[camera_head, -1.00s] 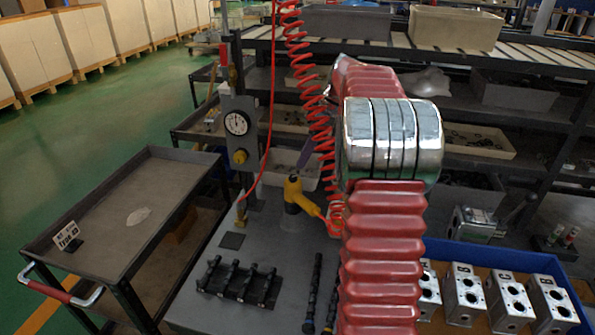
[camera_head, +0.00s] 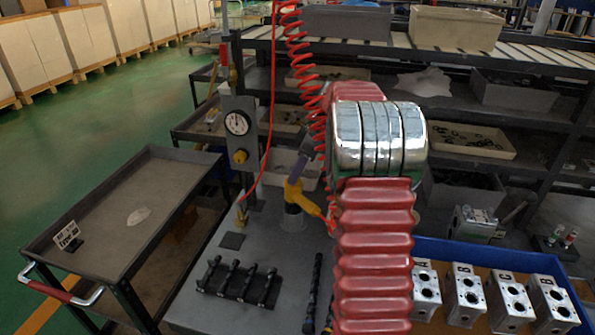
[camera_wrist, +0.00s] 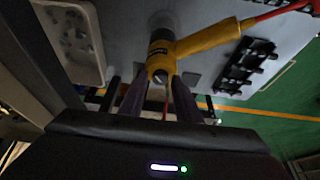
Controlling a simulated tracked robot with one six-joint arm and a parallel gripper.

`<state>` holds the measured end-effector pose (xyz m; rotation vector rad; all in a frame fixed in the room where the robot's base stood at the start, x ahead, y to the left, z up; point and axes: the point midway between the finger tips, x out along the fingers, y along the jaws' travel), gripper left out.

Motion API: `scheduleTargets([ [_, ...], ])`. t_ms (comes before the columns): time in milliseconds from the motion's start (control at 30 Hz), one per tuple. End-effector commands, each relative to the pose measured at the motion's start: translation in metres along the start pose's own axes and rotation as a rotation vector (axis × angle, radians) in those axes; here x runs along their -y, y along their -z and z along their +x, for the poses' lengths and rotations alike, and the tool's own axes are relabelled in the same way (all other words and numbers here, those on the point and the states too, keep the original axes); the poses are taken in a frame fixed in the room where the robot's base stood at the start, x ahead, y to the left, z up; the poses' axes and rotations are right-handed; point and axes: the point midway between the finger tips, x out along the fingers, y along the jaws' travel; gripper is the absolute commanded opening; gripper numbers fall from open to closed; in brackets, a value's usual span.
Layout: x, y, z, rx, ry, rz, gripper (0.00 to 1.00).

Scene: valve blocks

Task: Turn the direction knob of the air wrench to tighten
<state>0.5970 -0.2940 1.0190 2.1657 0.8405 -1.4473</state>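The yellow air wrench (camera_head: 294,191) stands in a grey holder (camera_head: 292,222) on the workbench, its handle pointing right to the red hose. In the wrist view the yellow wrench (camera_wrist: 198,40) shows its rear end toward me, with a small dark round direction knob (camera_wrist: 160,76) at its middle. My gripper (camera_wrist: 160,84) has its two purple-grey fingers apart, one on each side of the knob end. I cannot tell whether they touch it. In the head view one purple finger (camera_head: 300,166) is just above the wrench; my red arm hides the rest.
A black rack with several shafts (camera_head: 240,283) lies on the bench in front of the wrench. A blue bin (camera_head: 490,250) with several lettered metal blocks is at right. A coiled red hose (camera_head: 300,60) hangs behind. A gauge post (camera_head: 238,130) stands behind left.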

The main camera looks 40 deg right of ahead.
Motion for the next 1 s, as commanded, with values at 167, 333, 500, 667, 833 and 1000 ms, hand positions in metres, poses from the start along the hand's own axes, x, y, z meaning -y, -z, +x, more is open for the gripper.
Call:
scheduleTargets([
  [167,-0.0001,-0.0001,-0.0003,0.0,0.0,0.0,0.17],
  [333,-0.0003,0.0,-0.0004,0.0,-0.001,0.0,0.05],
  [500,-0.0035,-0.0018,-0.0016,0.0,-0.003,-0.001,0.0],
  [667,-0.0005,-0.0001,-0.0006,0.0,-0.004,0.008,0.0],
  [833,0.0006,0.0007,-0.0007,-0.001,-0.019,0.042,0.0],
  [1000,0.0021,0.001,-0.0008,0.0,-0.047,0.114,0.0],
])
